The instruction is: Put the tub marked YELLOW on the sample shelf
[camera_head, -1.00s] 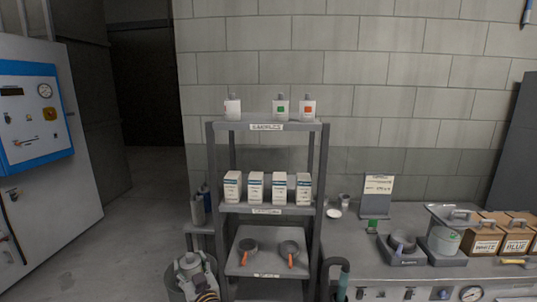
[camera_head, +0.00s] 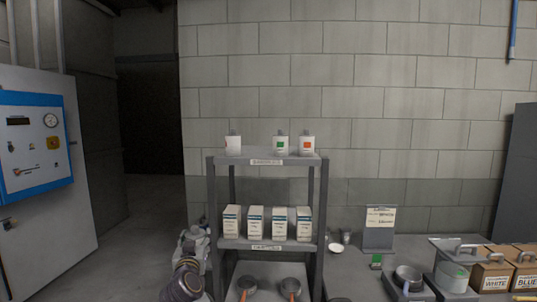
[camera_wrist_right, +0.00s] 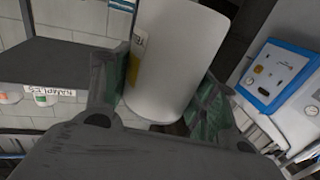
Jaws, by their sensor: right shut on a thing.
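The tub marked YELLOW (camera_wrist_right: 175,60) is white with a yellow patch on its label, partly hidden by a finger. My right gripper (camera_wrist_right: 160,80) is shut on it in the right wrist view. In the head view my right gripper (camera_head: 199,235) is low, left of the rack and below its top board. The tub cannot be made out there. The sample shelf (camera_head: 266,161) is the top board, labelled SAMPLES. It bears a white tub (camera_head: 233,146) at its left, then a bare gap, then a green-marked tub (camera_head: 280,145) and an orange-marked tub (camera_head: 307,144). My left gripper is not in view.
White cartons (camera_head: 255,224) stand on the middle board, and pans (camera_head: 290,288) on the lower one. A bench at the right holds a sign stand (camera_head: 379,230) and wooden boxes (camera_head: 490,274). A blue-panelled cabinet (camera_head: 35,140) stands at the left.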

